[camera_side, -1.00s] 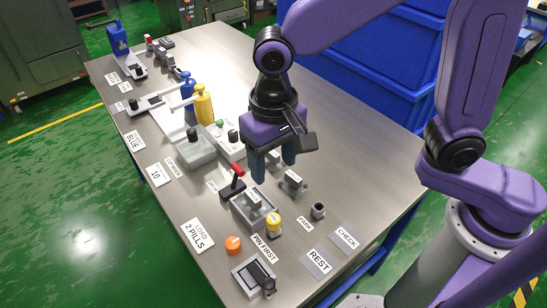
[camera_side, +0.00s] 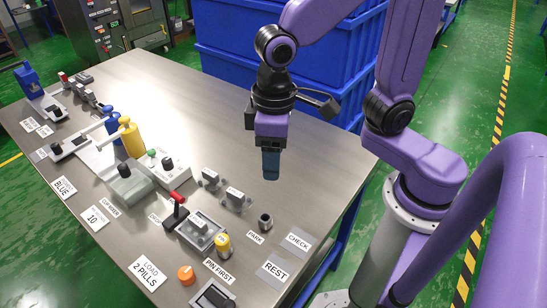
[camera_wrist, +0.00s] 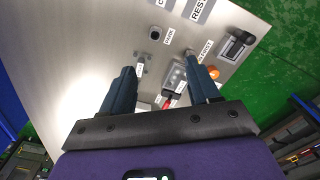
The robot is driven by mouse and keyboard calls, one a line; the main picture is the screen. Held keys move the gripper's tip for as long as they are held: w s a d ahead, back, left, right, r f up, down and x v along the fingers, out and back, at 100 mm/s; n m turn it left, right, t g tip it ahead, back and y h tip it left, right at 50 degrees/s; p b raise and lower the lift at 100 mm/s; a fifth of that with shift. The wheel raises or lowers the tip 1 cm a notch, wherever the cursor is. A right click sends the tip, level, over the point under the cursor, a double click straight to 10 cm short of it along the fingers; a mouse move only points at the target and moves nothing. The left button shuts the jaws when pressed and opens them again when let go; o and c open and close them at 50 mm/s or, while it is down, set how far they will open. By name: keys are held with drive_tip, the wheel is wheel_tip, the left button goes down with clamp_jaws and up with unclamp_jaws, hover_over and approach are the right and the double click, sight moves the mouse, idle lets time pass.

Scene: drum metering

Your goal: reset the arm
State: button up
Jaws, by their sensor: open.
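My gripper (camera_side: 271,165) hangs above the right rear part of the metal table (camera_side: 330,158) in the side view, fingers pointing down. In the wrist view my gripper (camera_wrist: 163,80) has its two dark blue fingers spread apart with nothing between the tips. From the side, one finger hides most of the other. The fingers look clear of the devices on the table.
A small cup (camera_side: 265,222) stands near the PARK label (camera_side: 255,238). Blue crates (camera_side: 222,50) stand behind the table.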

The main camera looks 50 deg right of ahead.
drive_tip(key=s+d+n, duration=0.6)
drive_tip(key=s+d, duration=0.3)
drive_tip(key=d, duration=0.2)
drive_tip(key=shift+s+d+f, duration=0.15)
drive_tip(key=shift+s+f, duration=0.05)
drive_tip(key=shift+s, duration=0.15)
